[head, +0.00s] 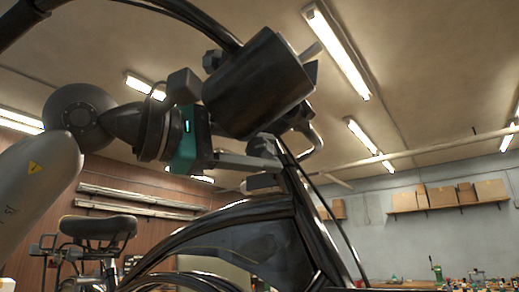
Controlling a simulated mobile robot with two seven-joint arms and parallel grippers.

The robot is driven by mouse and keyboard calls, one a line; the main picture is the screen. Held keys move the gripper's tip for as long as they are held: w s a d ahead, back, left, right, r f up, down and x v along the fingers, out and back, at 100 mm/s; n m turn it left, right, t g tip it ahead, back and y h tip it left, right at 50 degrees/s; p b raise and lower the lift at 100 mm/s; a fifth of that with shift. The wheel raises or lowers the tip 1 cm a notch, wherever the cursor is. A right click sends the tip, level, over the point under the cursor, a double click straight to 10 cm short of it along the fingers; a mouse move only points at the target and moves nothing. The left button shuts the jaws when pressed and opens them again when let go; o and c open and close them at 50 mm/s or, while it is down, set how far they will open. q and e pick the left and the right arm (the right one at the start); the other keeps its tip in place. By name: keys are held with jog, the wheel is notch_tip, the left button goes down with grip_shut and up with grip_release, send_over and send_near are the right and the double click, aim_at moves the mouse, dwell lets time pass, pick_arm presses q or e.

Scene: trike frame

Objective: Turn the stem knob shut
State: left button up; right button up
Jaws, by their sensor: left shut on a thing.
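The trike frame (235,213) fills the lower middle of the head view, with its dark stem (292,190) rising to the handlebar. My left gripper (270,171) reaches in from the left, its light grey fingers at the top of the stem. They are shut on a small dark part there, which looks like the stem knob (262,145). The knob is mostly hidden by the fingers and the large dark cylinder above, so its turn angle cannot be told. My right gripper is not in view.
A large dark cylinder (258,85) hangs just above my left gripper, close to the fingers. The curved handlebar tube (190,12) passes overhead. A black saddle (98,227) stands at lower left. Shelves with boxes (450,195) are far off on the right wall.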

pick_arm(q)
grip_shut()
jog(key=shift+f+n+t+b, duration=0.25)
jog(key=shift+n+b, duration=0.45)
jog(key=shift+b, duration=0.35)
jog(key=n+t+b, duration=0.2)
jog(key=n+b, duration=0.2)
jog(key=shift+d+h, duration=0.1)
jog(key=shift+h, duration=0.2)
jog(key=shift+r+n+t+b, duration=0.15)
jog(key=shift+n+t+b, duration=0.5)
jog(key=shift+n+b, duration=0.75)
